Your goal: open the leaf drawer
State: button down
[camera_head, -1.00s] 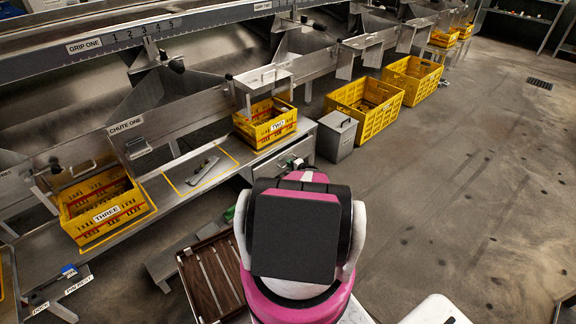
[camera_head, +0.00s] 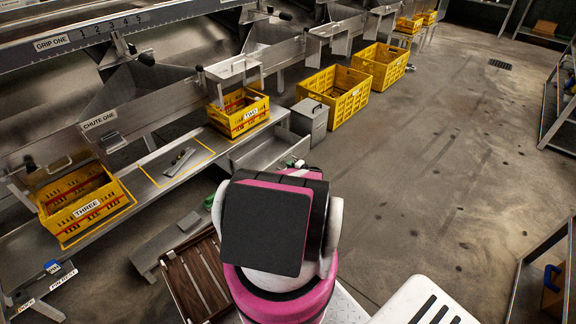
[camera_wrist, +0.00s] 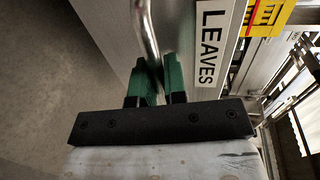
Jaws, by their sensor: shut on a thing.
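The leaf drawer's grey front (camera_wrist: 182,28) fills the upper part of the wrist view and bears a LEAVES label (camera_wrist: 208,45). My gripper (camera_wrist: 151,78) is shut on its bent metal bar handle (camera_wrist: 146,30), with green fingers on both sides of the bar. In the head view the drawer (camera_head: 258,150) shows below the shelf, behind my arm. It looks pulled out from under the shelf, with an open top; how far, and what lies inside, I cannot tell. My gripper is mostly hidden behind my wrist there.
Yellow crate TWO (camera_head: 238,114) and crate THREE (camera_head: 84,210) stand on the shelf (camera_head: 150,188). A grey lidded bin (camera_head: 309,122) stands right of the drawer. A brown slatted board (camera_head: 197,282) lies at my arm's left. Floor to the right (camera_head: 430,190) is clear.

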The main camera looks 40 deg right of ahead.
jog(key=shift+s, duration=0.1)
jog(key=c, duration=1.2)
grip_release()
jog(key=v, duration=1)
jog(key=shift+s+d+r, duration=0.1)
jog(key=shift+s, duration=0.3)
jog(key=shift+w, duration=0.1)
